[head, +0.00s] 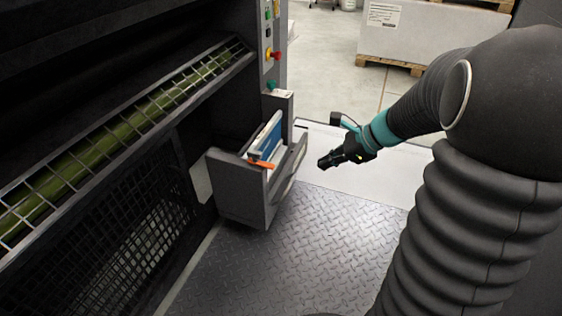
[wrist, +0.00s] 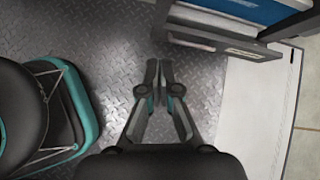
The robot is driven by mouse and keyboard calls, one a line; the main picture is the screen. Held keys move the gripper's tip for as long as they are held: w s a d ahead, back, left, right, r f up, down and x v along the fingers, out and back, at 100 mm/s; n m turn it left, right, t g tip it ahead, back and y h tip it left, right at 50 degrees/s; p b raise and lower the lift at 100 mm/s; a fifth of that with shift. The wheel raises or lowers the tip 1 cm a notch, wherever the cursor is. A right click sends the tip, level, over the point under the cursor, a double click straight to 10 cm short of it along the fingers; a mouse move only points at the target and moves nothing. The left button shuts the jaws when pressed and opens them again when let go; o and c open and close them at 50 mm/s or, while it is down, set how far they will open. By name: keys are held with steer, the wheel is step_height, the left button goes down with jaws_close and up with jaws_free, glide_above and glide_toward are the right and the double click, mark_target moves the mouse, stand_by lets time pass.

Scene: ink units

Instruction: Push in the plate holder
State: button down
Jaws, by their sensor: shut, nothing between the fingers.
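The plate holder (head: 240,190) is a grey drawer-like bin that stands out from the dark machine in the head view. It holds a blue and white plate-like item (head: 268,137) and an orange piece (head: 262,164). A long handle (head: 290,170) runs along its outer face. My gripper (head: 323,163) is to the right of the holder, apart from it, with its fingers together and empty. In the wrist view my gripper (wrist: 158,66) shows over the metal floor, and the holder's front (wrist: 222,44) is at the upper right, not touching the fingers.
The machine's barred roller guard (head: 130,120) runs along the left. A button panel (head: 270,50) stands above and behind the holder. The floor of patterned metal (head: 290,250) in front is clear. A pallet with a white block (head: 400,35) stands at the back.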

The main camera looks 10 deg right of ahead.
steer(key=r+m, duration=0.1)
steer(key=m+b, duration=0.2)
steer(key=b, duration=0.1)
glide_toward(274, 167)
steer(key=x, duration=0.7)
steer(key=shift+s+d+f+t, duration=0.25)
steer(key=shift+f+t, duration=0.05)
steer(key=shift+f, duration=0.15)
steer(key=shift+w+a+r+p, duration=0.1)
steer(key=shift+w+a+p, duration=0.25)
steer(key=shift+a, duration=0.25)
steer(key=w+a+p, duration=0.4)
steer(key=w+a, duration=0.2)
steer(key=a, duration=0.5)
steer(key=w+a+p, duration=0.4)
steer(key=w+a, duration=0.3)
steer(key=a, duration=0.4)
steer(key=shift+a, duration=0.2)
